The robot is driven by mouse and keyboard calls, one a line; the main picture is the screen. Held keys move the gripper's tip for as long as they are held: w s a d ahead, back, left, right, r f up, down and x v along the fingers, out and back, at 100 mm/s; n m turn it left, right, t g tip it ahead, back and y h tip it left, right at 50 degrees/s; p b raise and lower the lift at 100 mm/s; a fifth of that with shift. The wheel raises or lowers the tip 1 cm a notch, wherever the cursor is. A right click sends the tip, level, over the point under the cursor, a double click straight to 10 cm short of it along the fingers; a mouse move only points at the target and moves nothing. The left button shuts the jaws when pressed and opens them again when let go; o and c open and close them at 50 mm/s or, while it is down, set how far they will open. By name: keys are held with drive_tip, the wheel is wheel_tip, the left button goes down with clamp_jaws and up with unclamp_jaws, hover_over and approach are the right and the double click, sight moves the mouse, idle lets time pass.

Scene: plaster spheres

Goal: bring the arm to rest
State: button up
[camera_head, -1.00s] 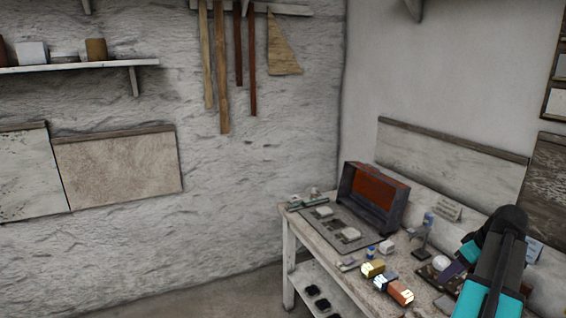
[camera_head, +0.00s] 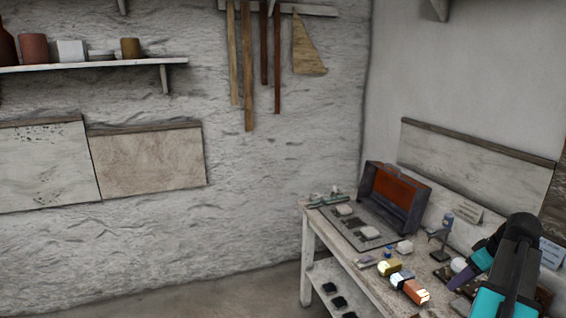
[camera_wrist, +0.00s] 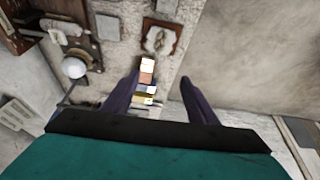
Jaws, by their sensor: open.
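My gripper shows in the wrist view (camera_wrist: 160,95) with its two dark fingers spread apart and nothing between them. In the head view my dark and teal arm (camera_head: 508,265) reaches over the right end of the workbench (camera_head: 345,262), and it hides part of the bench top there.
An open case with a red-brown inside (camera_head: 393,196) stands at the bench's back. A shelf with pots (camera_head: 90,65) hangs on the left wall. The floor left of the bench is clear.

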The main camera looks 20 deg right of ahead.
drive_tip(key=w+a+f+n+y+b, duration=0.1)
drive_tip(key=w+a+f+n+y, duration=0.1)
drive_tip(key=w+a+f, duration=0.65)
drive_tip(key=w+a+f+n+g+y+b, duration=0.1)
drive_tip(key=w+a+f+n+g+b, duration=0.15)
drive_tip(key=a+f, duration=1.1)
drive_tip(key=w+a+f+n+g+y+b, duration=0.1)
drive_tip(key=w+a+f+g+b, duration=0.15)
drive_tip(key=a+f, duration=1.05)
drive_tip(key=s+a+f+g+b, duration=0.1)
drive_tip(key=s+a+f+g, duration=0.1)
drive_tip(key=s+a+f, duration=0.45)
drive_tip(key=s+a+f+g+b, duration=0.15)
drive_tip(key=s+a+f, duration=0.25)
drive_tip(key=a+f, duration=0.55)
drive_tip(key=s+a+f+m+g+h, duration=0.1)
drive_tip(key=s+a+f+m+h, duration=0.1)
drive_tip(key=s, duration=0.5)
drive_tip(key=s+a+f+m+h, duration=0.2)
drive_tip(key=s+f+m, duration=0.2)
drive_tip(key=s+f, duration=0.2)
drive_tip(key=shift+s+a+f+g+b, duration=0.35)
drive_tip(key=shift+s+a+f+b, duration=0.05)
drive_tip(key=shift+s, duration=0.05)
